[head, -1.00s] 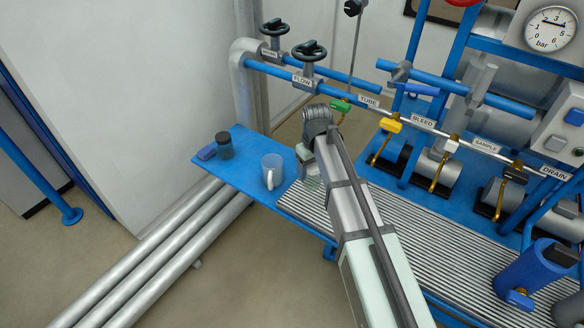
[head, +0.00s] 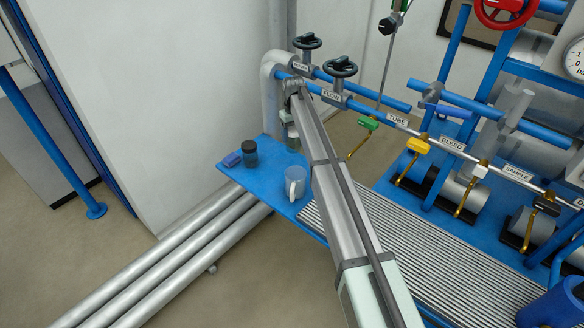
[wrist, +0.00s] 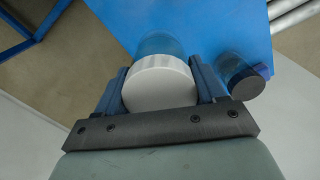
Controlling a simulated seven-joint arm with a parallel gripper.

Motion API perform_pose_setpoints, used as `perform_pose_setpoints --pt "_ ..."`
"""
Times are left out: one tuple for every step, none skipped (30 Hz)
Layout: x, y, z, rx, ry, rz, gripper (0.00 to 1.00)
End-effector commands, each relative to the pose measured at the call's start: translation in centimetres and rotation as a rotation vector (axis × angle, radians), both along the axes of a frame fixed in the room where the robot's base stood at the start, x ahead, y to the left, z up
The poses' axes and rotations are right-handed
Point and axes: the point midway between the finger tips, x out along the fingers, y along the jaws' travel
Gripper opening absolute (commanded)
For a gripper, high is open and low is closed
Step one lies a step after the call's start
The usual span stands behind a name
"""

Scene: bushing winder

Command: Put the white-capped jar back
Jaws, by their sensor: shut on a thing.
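My gripper (wrist: 160,90) is shut on the white-capped jar (wrist: 160,82), with one finger on each side of the white cap. The clear jar body below the cap shows against the blue shelf. In the head view the held jar (head: 292,144) hangs below my wrist, beyond the mug and to the right of the dark-capped jar (head: 249,153). The dark-capped jar also stands to the right of my gripper in the wrist view (wrist: 243,78). I cannot tell whether the held jar touches the blue shelf (head: 268,189).
A pale blue mug (head: 295,183) stands on the shelf close to my arm. A small blue block (head: 232,160) lies left of the dark-capped jar. Pipes with dark valve wheels (head: 340,68) rise behind. A ribbed grey surface (head: 390,250) adjoins the shelf on the right.

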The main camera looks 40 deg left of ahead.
Motion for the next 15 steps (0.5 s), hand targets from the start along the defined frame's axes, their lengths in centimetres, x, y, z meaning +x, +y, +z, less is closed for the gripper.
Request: perform_pose_setpoints --pt "-0.2 0.3 -0.2 -0.001 0.0 0.004 0.39" --pt "-0.3 0.4 -0.3 -0.001 0.0 0.005 0.39" --pt "-0.4 0.4 -0.6 -0.001 0.0 0.006 0.39" --pt "-0.4 0.5 -0.8 -0.001 0.0 0.007 0.39" --pt "-0.5 0.5 -1.2 -0.001 0.0 0.007 0.39" --pt "-0.5 0.4 -1.7 -0.001 0.0 0.007 0.39" --pt "-0.5 0.4 -2.2 -0.002 0.001 0.007 0.39" --pt "-0.5 0.4 -2.6 -0.001 0.002 0.007 0.39" --pt "-0.5 0.4 -3.3 -0.002 0.002 0.007 0.39" --pt "-0.5 0.4 -3.8 -0.002 0.002 0.007 0.39" --pt "-0.5 0.4 -4.2 -0.001 0.002 0.007 0.39" --pt "-0.5 0.4 -4.9 -0.001 0.002 0.007 0.39" --pt "-0.5 0.4 -5.4 -0.001 0.002 0.007 0.39" --pt "-0.5 0.4 -5.7 -0.001 0.002 0.007 0.39" --pt "-0.5 0.4 -6.1 -0.001 0.002 0.007 0.39"
